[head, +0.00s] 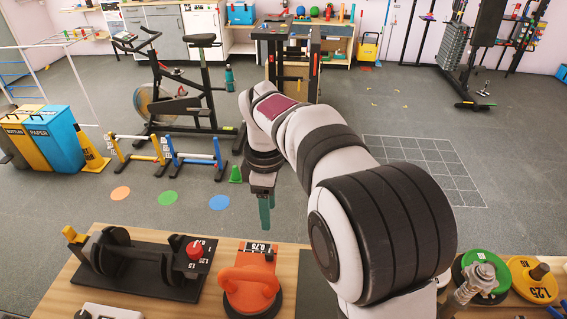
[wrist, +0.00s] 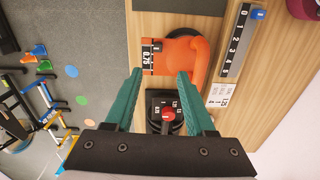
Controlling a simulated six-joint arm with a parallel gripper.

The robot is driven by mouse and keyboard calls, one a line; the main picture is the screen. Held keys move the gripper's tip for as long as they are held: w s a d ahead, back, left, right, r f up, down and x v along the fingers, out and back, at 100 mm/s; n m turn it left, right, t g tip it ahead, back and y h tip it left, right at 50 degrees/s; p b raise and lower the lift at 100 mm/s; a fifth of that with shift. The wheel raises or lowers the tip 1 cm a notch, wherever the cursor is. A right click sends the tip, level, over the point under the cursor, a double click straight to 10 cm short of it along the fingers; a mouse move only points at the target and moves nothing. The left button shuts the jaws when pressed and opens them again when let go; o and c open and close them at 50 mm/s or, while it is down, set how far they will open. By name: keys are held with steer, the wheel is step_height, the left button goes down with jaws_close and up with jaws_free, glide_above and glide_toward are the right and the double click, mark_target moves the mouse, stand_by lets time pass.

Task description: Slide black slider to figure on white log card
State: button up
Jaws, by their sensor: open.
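My gripper (wrist: 160,73) is open and empty, its two green fingers spread above the bench. In the head view my gripper (head: 265,212) hangs past the bench's far edge in the picture, fingers pointing down. A white card (wrist: 218,95) with dark print lies on the bench, right of the fingers in the wrist view; its print is too small to read surely. A small black piece (wrist: 157,46), which may be the black slider, sits beside the black 0.75 label on the orange kettlebell unit (wrist: 187,62). It is just beyond the fingertips in the wrist view, apparently untouched.
A black dumbbell stand (head: 135,264) with a red knob (head: 194,250) stands left of the orange kettlebell unit (head: 250,287). A numbered black strip (wrist: 236,42) with a blue knob (wrist: 257,14) is also there. Green (head: 485,275) and yellow (head: 530,280) discs stand right.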

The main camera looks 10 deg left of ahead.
mark_target(269, 252)
steer(key=f, duration=1.6)
steer(key=shift+w+a, duration=0.2)
steer(key=shift+c, duration=0.2)
jaws_close()
steer(key=shift+a, duration=0.1)
